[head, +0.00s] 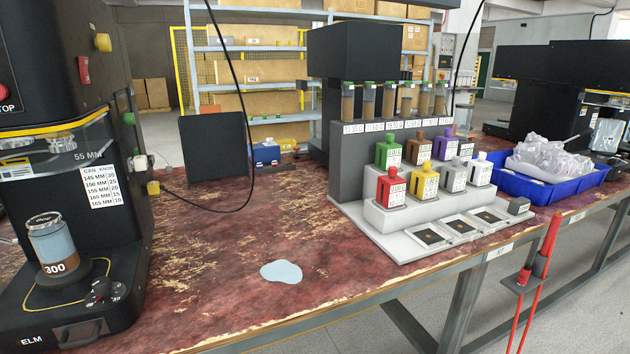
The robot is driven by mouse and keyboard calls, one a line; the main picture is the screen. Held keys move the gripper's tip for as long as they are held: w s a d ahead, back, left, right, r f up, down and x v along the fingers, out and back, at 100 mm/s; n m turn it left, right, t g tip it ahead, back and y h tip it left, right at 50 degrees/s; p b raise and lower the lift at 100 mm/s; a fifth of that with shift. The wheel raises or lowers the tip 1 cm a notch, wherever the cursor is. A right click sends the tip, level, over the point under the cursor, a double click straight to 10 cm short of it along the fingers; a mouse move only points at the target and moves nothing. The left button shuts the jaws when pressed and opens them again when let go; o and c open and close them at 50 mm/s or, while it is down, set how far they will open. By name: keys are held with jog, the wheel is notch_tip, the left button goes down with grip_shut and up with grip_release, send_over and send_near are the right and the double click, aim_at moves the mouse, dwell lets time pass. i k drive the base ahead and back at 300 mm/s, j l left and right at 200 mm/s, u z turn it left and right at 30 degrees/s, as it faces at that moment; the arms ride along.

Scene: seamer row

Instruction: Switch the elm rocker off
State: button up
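The elm machine is the black seamer (130,230) at the left, with "ELM" lettered on its base. A small red rectangular piece (83,69) sits on its upper body; it may be the rocker, but I cannot tell its position. Other small parts on its side are a yellow one (103,42), a green one (129,118), a white one (140,163) and a lower yellow one (153,187). A red STOP button (3,92) is at the left edge. A can marked 300 (50,243) stands on the machine's base. My gripper is not in view.
The worn red bench (220,260) has a pale blue puddle (281,272) near its front edge. A grey stepped stand (390,240) holds several coloured bottles. A blue tray (560,188) of clear pieces is at the right. A black cable hangs over the bench's back.

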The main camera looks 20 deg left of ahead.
aim_at(85, 77)
jog(key=i+u, duration=0.15)
jog(key=u, duration=0.35)
jog(key=i+l+u, duration=0.1)
jog(key=u, duration=0.35)
jog(key=i+l+u, duration=0.15)
jog(key=u, duration=0.35)
jog(key=l+u, duration=0.15)
jog(key=u, duration=0.3)
jog(key=i+l+u, duration=0.25)
jog(key=l+u, duration=0.15)
jog(key=u, duration=0.15)
